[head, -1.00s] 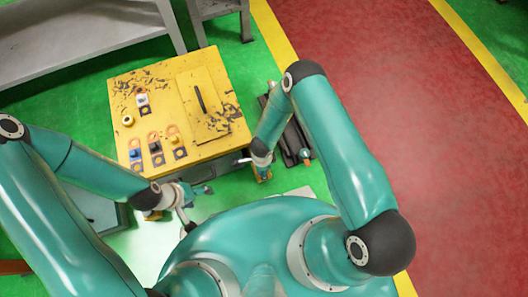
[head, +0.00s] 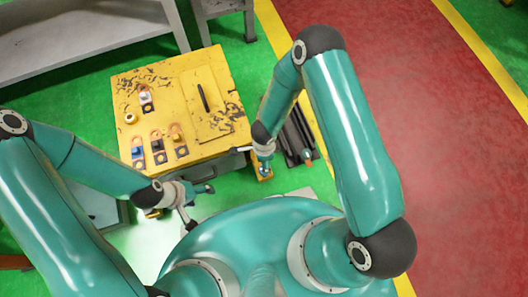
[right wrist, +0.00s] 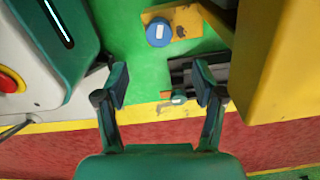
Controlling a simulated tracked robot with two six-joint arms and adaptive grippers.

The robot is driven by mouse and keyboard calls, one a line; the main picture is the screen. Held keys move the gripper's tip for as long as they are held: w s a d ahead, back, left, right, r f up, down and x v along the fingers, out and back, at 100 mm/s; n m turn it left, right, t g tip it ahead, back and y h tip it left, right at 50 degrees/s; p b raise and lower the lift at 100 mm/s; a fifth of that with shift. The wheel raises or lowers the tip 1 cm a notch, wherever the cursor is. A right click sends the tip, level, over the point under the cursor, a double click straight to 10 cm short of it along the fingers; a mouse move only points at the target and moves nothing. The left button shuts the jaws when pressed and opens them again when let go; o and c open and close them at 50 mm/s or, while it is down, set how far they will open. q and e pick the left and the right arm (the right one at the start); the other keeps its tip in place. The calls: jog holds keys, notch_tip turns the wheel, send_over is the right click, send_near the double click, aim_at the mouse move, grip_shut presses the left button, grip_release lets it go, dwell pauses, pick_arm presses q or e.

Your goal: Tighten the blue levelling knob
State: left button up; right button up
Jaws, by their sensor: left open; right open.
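A round blue knob (right wrist: 159,32) with a pale label sits on a yellow bracket (right wrist: 183,22) at the top of the right wrist view. The bracket shows small in the head view (head: 266,173) at the yellow-topped cabinet's near right corner. My right gripper (right wrist: 161,84) is open and empty, with the knob beyond its fingertips and apart from them. In the head view, my right gripper (head: 265,152) is by that corner. My left gripper (head: 198,204) is open and empty in front of the cabinet's near left side.
The yellow cabinet top (head: 205,62) carries a small blue-topped piece (head: 138,151), other small pieces and dark flakes. Dark rails (head: 297,138) lie on the green floor right of the cabinet. In the right wrist view, the cabinet's yellow side (right wrist: 283,65) stands close on the right.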

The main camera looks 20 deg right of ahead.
jog(key=shift+r, duration=0.8)
